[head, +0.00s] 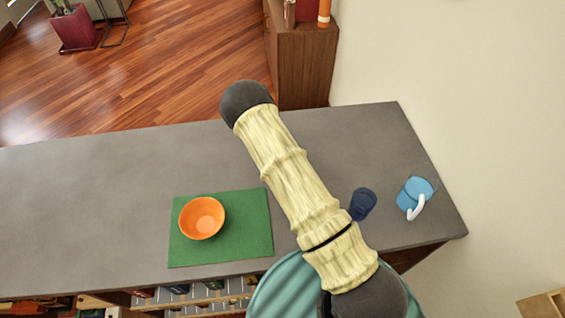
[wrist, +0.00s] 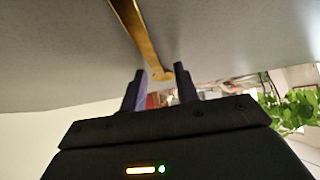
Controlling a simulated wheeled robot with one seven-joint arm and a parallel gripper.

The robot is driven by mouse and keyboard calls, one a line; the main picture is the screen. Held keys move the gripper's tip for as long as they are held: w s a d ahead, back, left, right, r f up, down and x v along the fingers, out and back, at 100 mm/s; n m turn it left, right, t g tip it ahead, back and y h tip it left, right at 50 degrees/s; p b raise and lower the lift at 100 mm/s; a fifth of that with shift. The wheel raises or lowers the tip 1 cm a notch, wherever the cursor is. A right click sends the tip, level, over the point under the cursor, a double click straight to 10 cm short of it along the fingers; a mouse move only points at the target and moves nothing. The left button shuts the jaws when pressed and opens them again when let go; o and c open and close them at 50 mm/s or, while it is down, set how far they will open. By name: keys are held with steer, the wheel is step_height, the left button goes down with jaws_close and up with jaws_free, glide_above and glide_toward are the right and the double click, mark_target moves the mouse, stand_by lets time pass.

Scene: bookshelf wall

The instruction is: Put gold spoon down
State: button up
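The gold spoon (wrist: 138,35) shows in the wrist view as a long gold strip. It runs from the top edge down to the space just beyond my fingertips, against a grey surface. My gripper (wrist: 160,80) has its two dark fingers apart, with a clear gap between them and neither finger seen pressing on the spoon. I cannot tell whether the spoon touches the grey surface along its whole length. In the head view my arm covers part of the counter, and neither the spoon nor my fingers can be made out there.
The grey counter (head: 100,200) holds a green mat (head: 245,240) with an orange bowl (head: 202,217) on it. A dark blue cup (head: 363,204) and a light blue mug (head: 415,192) stand at the right. The counter's left side is clear. A green plant (wrist: 292,112) shows in the wrist view.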

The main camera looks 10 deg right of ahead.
steer(key=shift+r, duration=0.15)
steer(key=b+v, duration=0.3)
steer(key=v, duration=0.9)
stand_by(0.4)
steer(key=s+d+r+g, duration=0.2)
steer(key=s+r+g, duration=0.1)
steer(key=s+r, duration=0.4)
steer(key=s+d+r+g, duration=0.3)
steer(key=s+r, duration=0.5)
steer(key=r, duration=0.1)
steer(key=shift+s+d+r, duration=0.25)
steer(key=shift+d+r, duration=0.1)
steer(key=shift+r, duration=0.05)
steer(key=shift+o, duration=0.4)
